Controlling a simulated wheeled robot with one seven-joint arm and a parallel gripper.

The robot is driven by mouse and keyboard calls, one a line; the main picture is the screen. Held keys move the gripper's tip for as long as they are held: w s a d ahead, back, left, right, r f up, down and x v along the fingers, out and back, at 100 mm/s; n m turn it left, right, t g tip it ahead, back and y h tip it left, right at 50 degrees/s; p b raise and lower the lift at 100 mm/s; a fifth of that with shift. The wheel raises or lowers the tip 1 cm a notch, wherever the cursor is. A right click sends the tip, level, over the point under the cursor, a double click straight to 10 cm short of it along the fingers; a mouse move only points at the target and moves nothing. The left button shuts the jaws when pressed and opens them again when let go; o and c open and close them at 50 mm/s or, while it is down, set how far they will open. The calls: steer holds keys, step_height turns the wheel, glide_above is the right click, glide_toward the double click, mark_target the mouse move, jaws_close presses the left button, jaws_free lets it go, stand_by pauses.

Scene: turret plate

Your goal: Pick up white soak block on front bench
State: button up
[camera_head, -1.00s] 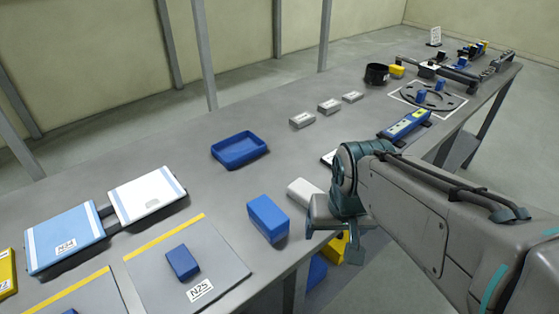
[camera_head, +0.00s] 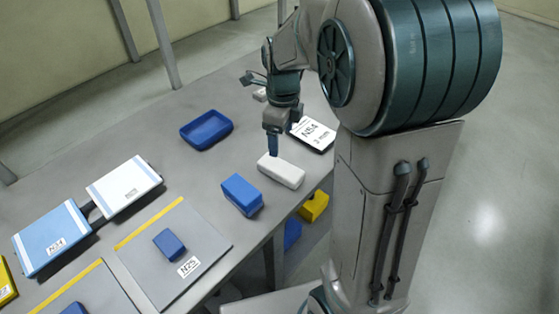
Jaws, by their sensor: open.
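The white soak block (camera_head: 281,170) lies flat on the grey front bench (camera_head: 205,170), close to its right edge. My gripper (camera_head: 273,150) points down just above the block's upper left end. A finger tip appears at or very near the block; I cannot tell whether it touches. The jaws are open and nothing is held. The other finger is hidden or overlaps in this view.
A blue block (camera_head: 242,195) stands close left of the white block. A blue tray (camera_head: 187,137) lies farther back. A smaller blue block (camera_head: 169,243) sits on a grey plate (camera_head: 150,262). A yellow object (camera_head: 314,206) is below the bench edge.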

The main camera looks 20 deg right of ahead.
steer(key=w+m, duration=0.1)
steer(key=m, duration=0.1)
steer(key=p, duration=0.1)
glide_above(280, 166)
steer(key=shift+m, duration=0.3)
step_height(280, 166, down, 9)
steer(key=shift+r, duration=0.1)
steer(key=shift+s+f+p, duration=0.15)
steer(key=shift+f+p, duration=0.6)
steer(key=shift+f, duration=1.9)
steer(key=c, duration=1.1)
